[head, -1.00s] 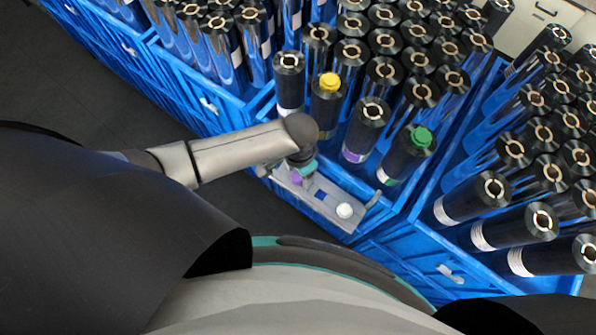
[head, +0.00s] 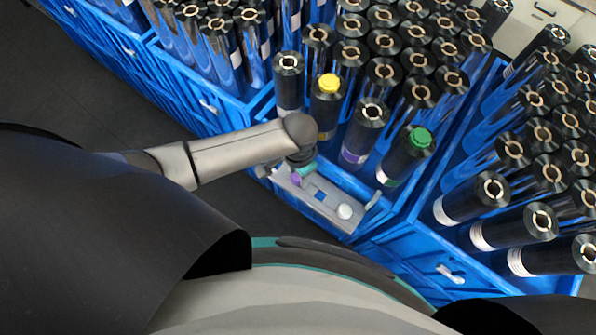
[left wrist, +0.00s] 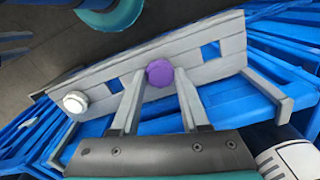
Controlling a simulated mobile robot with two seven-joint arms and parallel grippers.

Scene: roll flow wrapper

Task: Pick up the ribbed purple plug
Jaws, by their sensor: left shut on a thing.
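The purple plug (left wrist: 160,73) sits at the grey tray (left wrist: 215,58), between the two fingertips of my left gripper (left wrist: 157,80) in the left wrist view. The gripper is shut on it. In the head view the plug (head: 297,178) shows as a small purple patch under my left gripper (head: 300,172), partly hidden by the wrist. The plug's ribs are too small to make out. Whether it is still seated in the tray or lifted slightly, I cannot tell. My right gripper is out of view.
A white plug (head: 345,211) stands on the same tray, next to square holes. Behind are blue crates (head: 215,103) full of black film rolls; one roll has a yellow plug (head: 329,83), another a green plug (head: 420,138). Dark floor lies to the left.

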